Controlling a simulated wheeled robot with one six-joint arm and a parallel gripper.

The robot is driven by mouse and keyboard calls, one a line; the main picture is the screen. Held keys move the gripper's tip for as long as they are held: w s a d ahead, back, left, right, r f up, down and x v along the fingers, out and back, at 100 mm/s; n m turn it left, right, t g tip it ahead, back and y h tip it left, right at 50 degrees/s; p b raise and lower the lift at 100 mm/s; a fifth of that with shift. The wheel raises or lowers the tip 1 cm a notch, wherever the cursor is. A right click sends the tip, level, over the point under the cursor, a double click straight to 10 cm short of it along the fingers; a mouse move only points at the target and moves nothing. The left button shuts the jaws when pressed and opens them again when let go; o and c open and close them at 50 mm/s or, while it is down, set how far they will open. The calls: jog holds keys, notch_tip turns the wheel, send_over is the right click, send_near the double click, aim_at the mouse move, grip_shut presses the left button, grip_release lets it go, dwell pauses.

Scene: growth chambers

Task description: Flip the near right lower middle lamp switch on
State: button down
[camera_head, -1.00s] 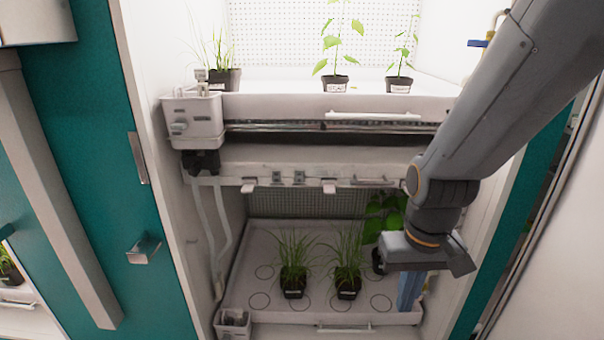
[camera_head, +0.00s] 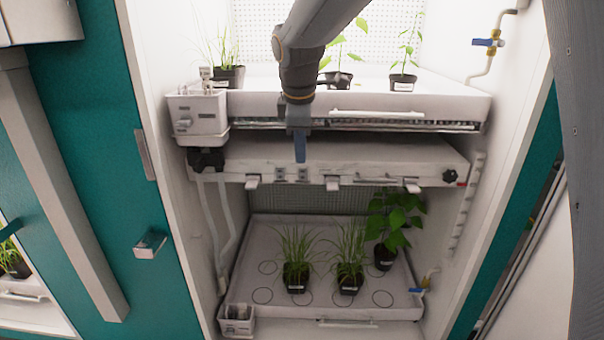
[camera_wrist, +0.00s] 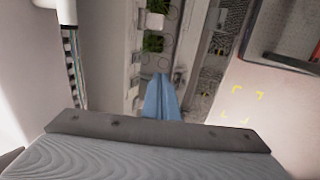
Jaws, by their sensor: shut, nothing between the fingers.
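The lower lamp bar (camera_head: 400,181) runs across the chamber under the upper shelf. Two small grey switches sit on its front edge, a left one (camera_head: 280,174) and a right one (camera_head: 303,174). They are too small to tell whether each is on or off. My gripper (camera_head: 300,160) is shut and empty, its blue fingers pointing down just above the right switch in the head view. I cannot tell whether it touches the switch. In the wrist view the shut blue fingertips (camera_wrist: 160,80) show beside the pale bar edge.
The upper tray (camera_head: 440,104) bears potted plants behind my arm. White tabs (camera_head: 332,184) and a black knob (camera_head: 450,176) sit along the bar. A lower tray (camera_head: 330,303) holds grassy pots and a leafy plant (camera_head: 395,215). A blue-handled valve (camera_head: 484,42) is on the right wall.

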aim_at(303, 173)
dwell(0.3)
jog(key=p+x, duration=0.1)
jog(key=x, duration=0.2)
jog(key=w+x, duration=0.1)
jog(key=x, duration=0.3)
jog(key=p+x, duration=0.1)
jog(key=x, duration=0.3)
jog(key=shift+w+r+p, duration=0.3)
jog(key=shift+r+p, duration=0.05)
jog(key=shift+w+f, duration=0.15)
jog(key=shift+w, duration=0.85)
jog(key=shift+d, duration=0.15)
